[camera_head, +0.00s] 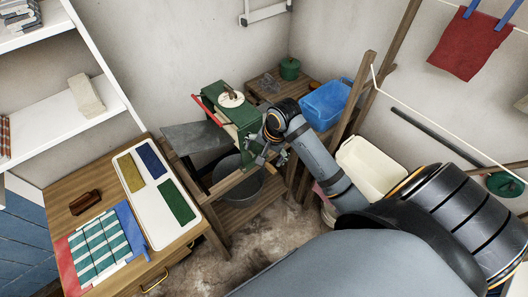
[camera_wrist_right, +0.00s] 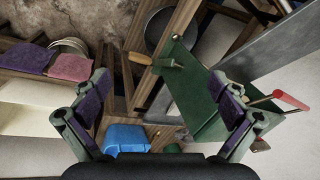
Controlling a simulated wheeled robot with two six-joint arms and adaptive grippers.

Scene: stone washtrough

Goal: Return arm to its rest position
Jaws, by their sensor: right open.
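My right arm (camera_head: 318,155) reaches out from the lower right in the head view. Its gripper (camera_head: 268,157) hangs beside the green bench-like stand (camera_head: 240,118). In the right wrist view the two fingers of this gripper (camera_wrist_right: 160,88) are spread wide, with nothing held between them. Beyond them lie the green panel (camera_wrist_right: 195,95) with a red handle (camera_wrist_right: 290,100) and a tool with a wooden handle (camera_wrist_right: 142,59). I cannot tell the exact gap between gripper and stand. My left gripper is in neither view.
A dark round basin (camera_head: 238,180) sits under the stand. A blue tub (camera_head: 327,104) and a cream tub (camera_head: 370,168) are close to the right arm. Wooden posts (camera_head: 350,95) rise behind it. A wooden table (camera_head: 70,193) with cloths stands at left.

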